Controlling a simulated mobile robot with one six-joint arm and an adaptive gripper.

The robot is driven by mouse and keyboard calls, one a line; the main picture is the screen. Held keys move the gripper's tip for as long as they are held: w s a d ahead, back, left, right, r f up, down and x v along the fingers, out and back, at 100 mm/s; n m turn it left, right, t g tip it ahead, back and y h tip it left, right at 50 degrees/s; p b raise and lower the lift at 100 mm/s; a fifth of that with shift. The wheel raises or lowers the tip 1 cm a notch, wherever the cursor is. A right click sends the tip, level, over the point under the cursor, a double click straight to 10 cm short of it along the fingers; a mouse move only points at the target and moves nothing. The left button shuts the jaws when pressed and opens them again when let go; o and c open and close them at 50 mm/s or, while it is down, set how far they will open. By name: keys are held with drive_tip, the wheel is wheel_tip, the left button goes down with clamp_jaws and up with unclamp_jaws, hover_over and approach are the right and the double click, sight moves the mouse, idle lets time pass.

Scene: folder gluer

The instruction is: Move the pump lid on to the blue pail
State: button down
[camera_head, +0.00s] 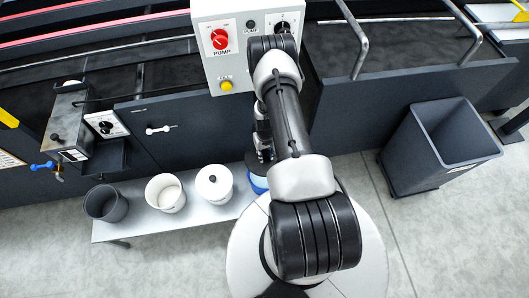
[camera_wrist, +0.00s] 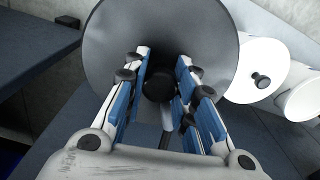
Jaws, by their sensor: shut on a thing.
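A dark grey round lid (camera_wrist: 205,35) with a black knob (camera_wrist: 158,86) fills the middle of the wrist view. My gripper (camera_wrist: 162,68) is shut on this knob, with a blue-padded finger on each side. In the head view my gripper (camera_head: 264,150) points down over the right end of the bench. The blue pail (camera_head: 259,185) is directly below it, mostly hidden by my arm and the lid. The lid is over the pail's top; I cannot tell whether it touches the rim. The wrist view does not show the pail.
On the low grey bench (camera_head: 150,227), left of the blue pail, stand a white lidded pail (camera_head: 214,184), an open white pail (camera_head: 165,193) and a dark grey pail (camera_head: 106,204). A pump control box (camera_head: 237,70) is behind. A grey bin (camera_head: 440,145) stands right.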

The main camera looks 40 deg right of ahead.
drive_tip(key=shift+f+b, duration=5.05)
drive_tip(key=shift+f, duration=2.55)
drive_tip(key=c, duration=1.2)
unclamp_jaws()
wheel_tip(320, 180, up, 12)
